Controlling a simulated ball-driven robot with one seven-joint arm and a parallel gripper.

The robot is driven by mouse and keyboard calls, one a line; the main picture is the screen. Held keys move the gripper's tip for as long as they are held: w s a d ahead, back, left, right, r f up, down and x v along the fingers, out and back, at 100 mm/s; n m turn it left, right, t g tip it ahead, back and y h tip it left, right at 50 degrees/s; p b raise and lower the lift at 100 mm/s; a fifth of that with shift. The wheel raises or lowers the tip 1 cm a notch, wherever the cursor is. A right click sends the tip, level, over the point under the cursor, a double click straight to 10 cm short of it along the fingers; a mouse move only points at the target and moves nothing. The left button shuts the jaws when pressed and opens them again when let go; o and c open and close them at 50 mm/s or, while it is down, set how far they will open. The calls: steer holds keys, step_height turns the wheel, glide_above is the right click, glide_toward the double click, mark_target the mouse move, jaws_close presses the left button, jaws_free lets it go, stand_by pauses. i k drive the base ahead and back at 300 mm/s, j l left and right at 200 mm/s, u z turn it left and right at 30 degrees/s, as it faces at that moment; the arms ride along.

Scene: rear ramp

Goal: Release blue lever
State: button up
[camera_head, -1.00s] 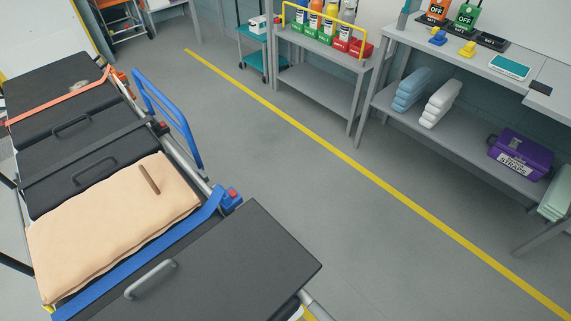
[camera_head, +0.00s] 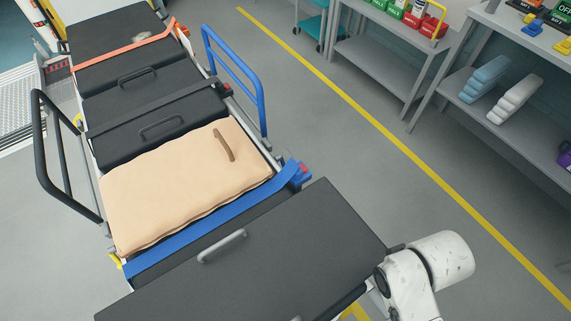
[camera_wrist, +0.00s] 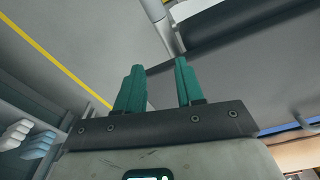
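No part is labelled as the blue lever. In the head view, a blue buckle with a red part (camera_head: 296,170) sits at the right end of a blue strap (camera_head: 218,219) across the stretcher. A blue side rail (camera_head: 236,78) stands upright farther back on the same side. In the wrist view, my gripper (camera_wrist: 159,72) has two teal fingers set apart with nothing between them. It is out of sight in the head view, where my white arm shows at the lower right, beside the black end panel. No contact with any blue part shows.
The stretcher (camera_head: 285,268) carries a beige cushion (camera_head: 180,185) and an orange strap (camera_head: 130,49). A black rail (camera_head: 50,150) stands on its left. Grey shelving (camera_head: 390,60) and a bench with light blue folded items (camera_head: 484,80) stand right, beyond open floor and a yellow line (camera_head: 400,145).

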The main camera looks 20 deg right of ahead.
mark_target(283, 165)
steer(key=i+l+u, duration=0.1)
steer(key=l, duration=0.3)
steer(key=i+l, duration=0.3)
steer(key=i+l+u, duration=0.15)
steer(key=l, duration=0.4)
steer(key=i+l, duration=0.2)
steer(key=l, duration=0.2)
steer(key=i+l+u, duration=0.15)
steer(key=l, duration=0.3)
steer(key=i+l+u, duration=0.1)
steer(key=l, duration=0.35)
steer(key=i+l, duration=0.15)
steer(key=l, duration=0.3)
steer(key=i+l+u, duration=0.15)
steer(key=l, duration=0.3)
